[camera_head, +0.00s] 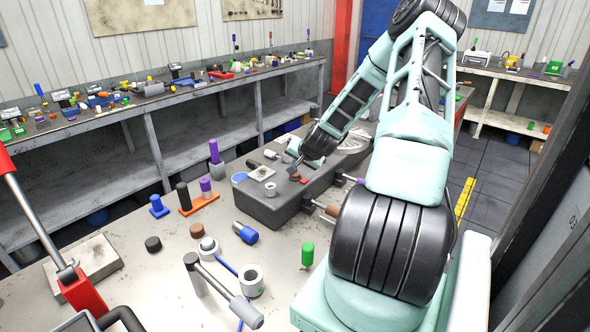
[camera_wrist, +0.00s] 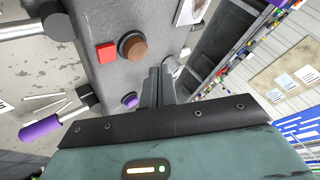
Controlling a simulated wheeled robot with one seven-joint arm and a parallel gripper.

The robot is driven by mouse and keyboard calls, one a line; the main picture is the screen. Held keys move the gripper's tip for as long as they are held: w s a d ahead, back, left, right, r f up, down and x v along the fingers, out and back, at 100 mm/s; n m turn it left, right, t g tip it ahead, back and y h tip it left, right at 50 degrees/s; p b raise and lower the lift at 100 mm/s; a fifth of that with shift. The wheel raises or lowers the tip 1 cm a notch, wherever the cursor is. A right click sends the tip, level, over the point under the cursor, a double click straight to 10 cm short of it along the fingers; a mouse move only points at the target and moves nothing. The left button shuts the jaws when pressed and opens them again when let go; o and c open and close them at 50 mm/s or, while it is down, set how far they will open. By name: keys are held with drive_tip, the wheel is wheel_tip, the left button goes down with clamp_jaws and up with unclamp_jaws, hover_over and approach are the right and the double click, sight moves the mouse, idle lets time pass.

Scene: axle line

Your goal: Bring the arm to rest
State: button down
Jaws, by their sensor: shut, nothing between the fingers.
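My arm reaches over from the right in the head view, and my gripper (camera_head: 293,166) hangs at the dark grey block (camera_head: 285,206) on the bench. In the wrist view the two fingers of my gripper (camera_wrist: 158,72) are together with nothing between them. They point toward the block near a brown round piece (camera_wrist: 132,47) and a red square piece (camera_wrist: 105,52). I cannot tell whether the fingertips touch the block. The brown piece also shows in the head view (camera_head: 295,175), just below the gripper.
A purple handle (camera_wrist: 40,127) sticks out from the block's side. The bench top (camera_head: 125,235) holds a hammer (camera_head: 222,289), a green-handled tool (camera_head: 307,254), a blue cylinder (camera_head: 245,233) and several loose pieces. A cluttered shelf bench (camera_head: 190,105) runs along the back wall.

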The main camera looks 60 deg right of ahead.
drive_tip(key=shift+r+p, duration=0.7)
drive_tip(key=shift+r, duration=0.65)
